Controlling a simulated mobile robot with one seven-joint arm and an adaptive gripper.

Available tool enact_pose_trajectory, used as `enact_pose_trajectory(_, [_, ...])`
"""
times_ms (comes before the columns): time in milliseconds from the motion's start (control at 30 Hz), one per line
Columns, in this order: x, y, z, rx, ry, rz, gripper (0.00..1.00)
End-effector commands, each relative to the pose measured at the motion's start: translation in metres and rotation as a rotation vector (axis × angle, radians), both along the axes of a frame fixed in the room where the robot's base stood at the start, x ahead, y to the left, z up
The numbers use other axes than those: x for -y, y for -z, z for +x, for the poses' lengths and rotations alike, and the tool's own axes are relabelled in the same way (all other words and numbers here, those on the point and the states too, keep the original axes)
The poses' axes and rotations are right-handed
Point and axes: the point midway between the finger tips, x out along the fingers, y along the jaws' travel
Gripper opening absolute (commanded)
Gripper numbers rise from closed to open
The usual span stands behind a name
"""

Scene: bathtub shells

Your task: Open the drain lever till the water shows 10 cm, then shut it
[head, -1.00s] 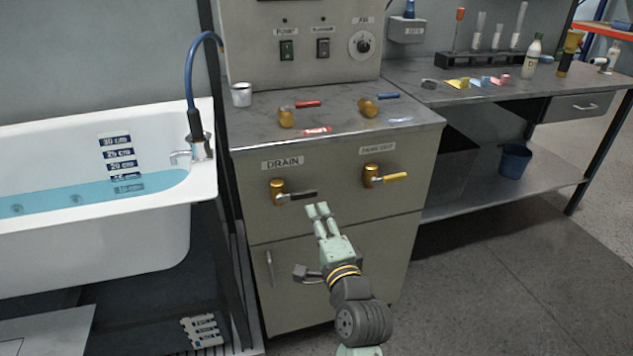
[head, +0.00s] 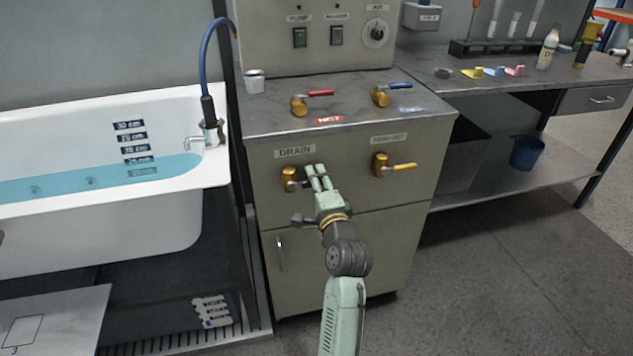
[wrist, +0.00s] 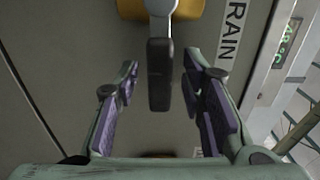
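The drain lever is a gold valve (head: 289,178) with a dark handle under the DRAIN label (head: 295,151) on the cabinet front. The handle points right, roughly level, and is partly hidden by my gripper (head: 317,171) in the head view. In the wrist view the dark handle (wrist: 159,85) stands between the two spread fingers of my gripper (wrist: 161,66), with gaps on both sides. The blue water (head: 80,184) in the white tub (head: 100,243) reaches about the label below 20 cm, probably 15 cm. The lowest label (head: 142,172) shows under the water.
A second gold valve with a yellow handle (head: 403,167) is to the right of the drain. Two more valves, with red (head: 319,93) and blue (head: 400,86) handles, stand on the counter above. A cabinet door handle (head: 280,254) is below. The floor to the right is clear.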

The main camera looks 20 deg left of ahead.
Motion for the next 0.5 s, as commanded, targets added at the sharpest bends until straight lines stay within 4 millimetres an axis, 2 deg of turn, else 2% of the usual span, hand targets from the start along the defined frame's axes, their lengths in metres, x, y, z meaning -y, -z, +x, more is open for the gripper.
enact_pose_trajectory(67, [0.0, 0.0001, -0.0002, 0.0, 0.0, 0.0, 0.37])
enact_pose_trajectory(500, [0.0001, 0.0001, -0.0004, 0.0, 0.0, 0.0, 0.07])
